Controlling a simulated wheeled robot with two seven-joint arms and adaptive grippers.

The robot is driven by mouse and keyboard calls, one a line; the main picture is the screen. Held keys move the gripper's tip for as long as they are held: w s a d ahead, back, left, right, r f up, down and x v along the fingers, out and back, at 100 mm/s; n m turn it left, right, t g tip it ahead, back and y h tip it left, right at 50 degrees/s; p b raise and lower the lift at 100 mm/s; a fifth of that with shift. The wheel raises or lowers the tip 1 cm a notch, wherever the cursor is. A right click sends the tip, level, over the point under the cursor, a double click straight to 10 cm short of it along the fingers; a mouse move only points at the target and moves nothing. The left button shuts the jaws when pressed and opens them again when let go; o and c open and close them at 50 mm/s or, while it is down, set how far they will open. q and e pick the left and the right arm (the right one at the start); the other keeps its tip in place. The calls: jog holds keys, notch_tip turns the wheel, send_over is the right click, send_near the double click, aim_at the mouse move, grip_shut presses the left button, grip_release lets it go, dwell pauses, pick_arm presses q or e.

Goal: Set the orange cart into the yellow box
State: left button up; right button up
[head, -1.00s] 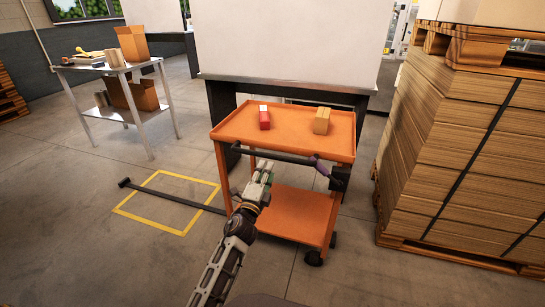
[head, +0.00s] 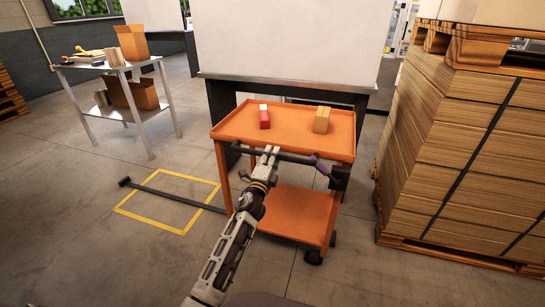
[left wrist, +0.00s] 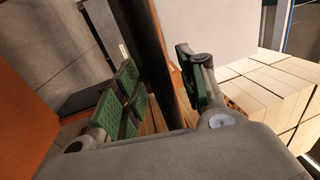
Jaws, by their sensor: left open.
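The orange cart (head: 285,137) stands in the middle of the head view, with a top tray, a lower shelf and a dark push handle (head: 292,158) along its near side. The yellow box (head: 148,222) is a taped outline on the floor to the left of the cart, apart from it. My left gripper (head: 271,151) is open at the handle. In the left wrist view, the dark handle bar (left wrist: 168,60) passes between its green-padded fingers (left wrist: 157,90), with gaps showing. Contact is not clear. My right gripper is not in view.
A red box (head: 264,117) and a cardboard box (head: 322,120) sit on the cart. A dark bar (head: 165,194) lies across the yellow outline. Stacked cardboard (head: 455,150) stands close on the right, and a metal table (head: 115,70) at the back left. The front-left floor is clear.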

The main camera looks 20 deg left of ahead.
pick_arm(q)
jog(key=shift+w+r, duration=0.1)
jog(key=shift+w, duration=0.2)
jog(key=shift+c, duration=0.2)
grip_shut()
